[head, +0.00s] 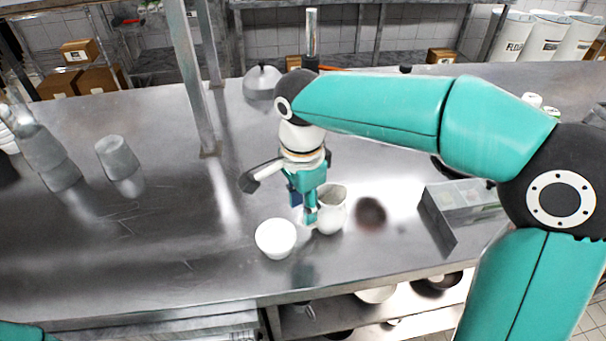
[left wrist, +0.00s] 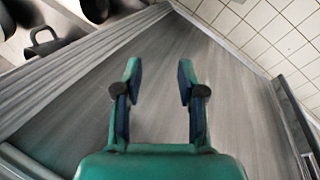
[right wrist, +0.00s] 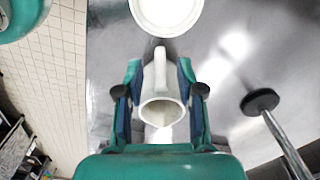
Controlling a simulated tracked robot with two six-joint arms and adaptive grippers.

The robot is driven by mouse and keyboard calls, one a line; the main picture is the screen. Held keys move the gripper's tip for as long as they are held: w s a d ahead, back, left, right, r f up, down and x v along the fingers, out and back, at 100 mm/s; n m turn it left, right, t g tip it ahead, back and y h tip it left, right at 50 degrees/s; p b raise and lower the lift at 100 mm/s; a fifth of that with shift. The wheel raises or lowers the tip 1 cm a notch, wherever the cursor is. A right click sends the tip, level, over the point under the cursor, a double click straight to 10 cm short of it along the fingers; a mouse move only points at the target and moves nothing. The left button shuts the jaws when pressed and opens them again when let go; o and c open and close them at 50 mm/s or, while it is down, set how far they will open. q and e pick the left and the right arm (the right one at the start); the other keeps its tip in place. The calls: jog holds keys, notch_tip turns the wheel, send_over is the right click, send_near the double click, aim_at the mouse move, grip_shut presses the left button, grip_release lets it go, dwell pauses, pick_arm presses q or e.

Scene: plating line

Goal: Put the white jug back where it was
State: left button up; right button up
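The white jug (head: 331,212) stands upright on the steel counter (head: 150,235), near its front edge. My right gripper (head: 309,214) is at the jug's left side in the head view and hides part of it. In the right wrist view the jug (right wrist: 162,110) and its handle lie between the two spread fingers (right wrist: 160,75), with a narrow gap visible on each side. My left gripper (left wrist: 159,78) is open and empty in the left wrist view; it is outside the head view.
A white bowl (head: 277,238) stands just left of the jug and also shows in the right wrist view (right wrist: 166,14). A dark round patch (head: 371,212) and a grey divided tray (head: 450,233) are to the right. A steel post (head: 190,80) rises behind. The left counter middle is clear.

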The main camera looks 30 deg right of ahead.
notch_tip(320, 180, up, 9)
jog(key=shift+p, duration=0.45)
jog(key=shift+r, duration=0.1)
